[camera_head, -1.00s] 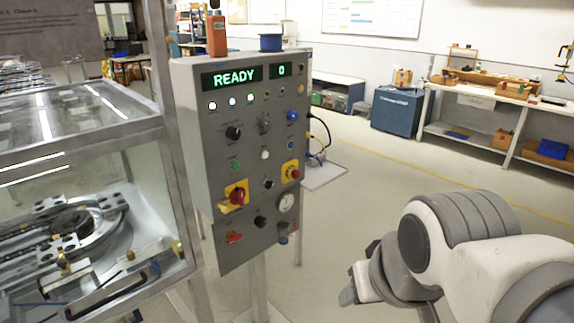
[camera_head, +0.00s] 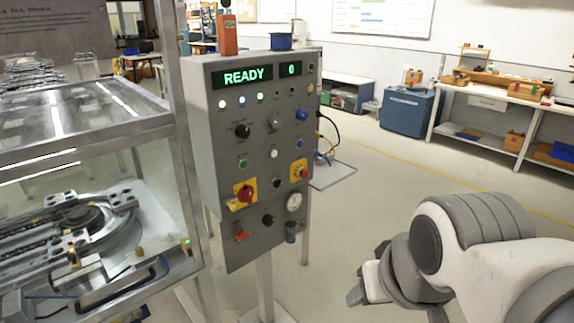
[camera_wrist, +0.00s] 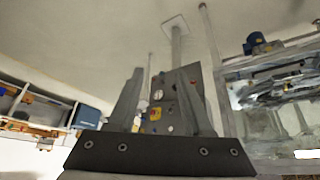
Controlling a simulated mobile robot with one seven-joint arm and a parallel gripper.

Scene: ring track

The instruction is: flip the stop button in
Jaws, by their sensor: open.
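The grey control panel (camera_head: 262,160) stands upright on a post, its display lit with READY and 0. A round red push button on a yellow plate (camera_head: 299,172), which looks like the stop button, sits at the panel's right side. A larger red knob on a yellow plate (camera_head: 245,193) sits lower left. My gripper (camera_head: 366,286) is right of and below the panel, apart from it. In the wrist view my gripper (camera_wrist: 163,88) is open with nothing between the fingers. The panel (camera_wrist: 172,105) shows tilted behind the fingers, its controls small and partly hidden.
A glass-walled machine case (camera_head: 90,130) with the ring track (camera_head: 75,225) inside stands left of the panel. A blue cabinet (camera_head: 406,107) and a white workbench (camera_head: 490,105) are at the back right. The floor between panel and workbench is mostly clear.

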